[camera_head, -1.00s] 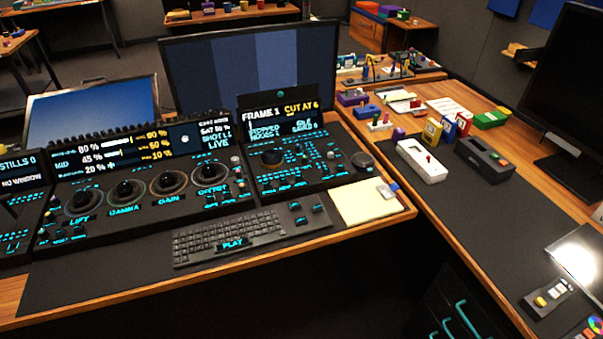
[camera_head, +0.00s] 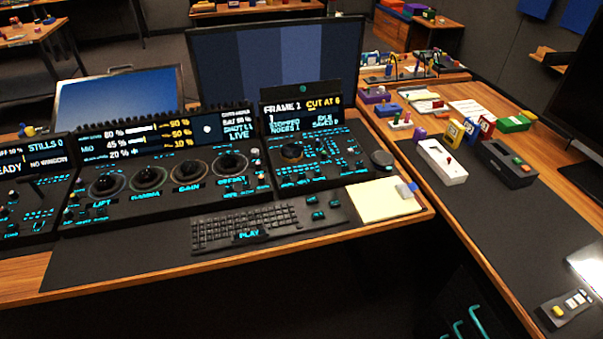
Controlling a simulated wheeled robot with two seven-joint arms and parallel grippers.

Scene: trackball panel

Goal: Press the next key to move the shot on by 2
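The control panel (camera_head: 196,198) stands on the desk, with several trackballs along its front, labelled LIFT, GAMMA, GAIN and OFFSET. Its screen (camera_head: 165,139) reads 80 %, 45 %, 20 % and, at the right, "SHOT 1 LIVE". The small key labels are too blurred to read, so I cannot tell which key is the next key. Neither of my grippers is in view.
A black keyboard (camera_head: 247,224) with a PLAY key lies before the panel. A cream pad (camera_head: 382,203) sits to its right. A white box (camera_head: 441,162) and a dark box (camera_head: 507,165) stand on the right desk. The front desk mat (camera_head: 110,263) is clear.

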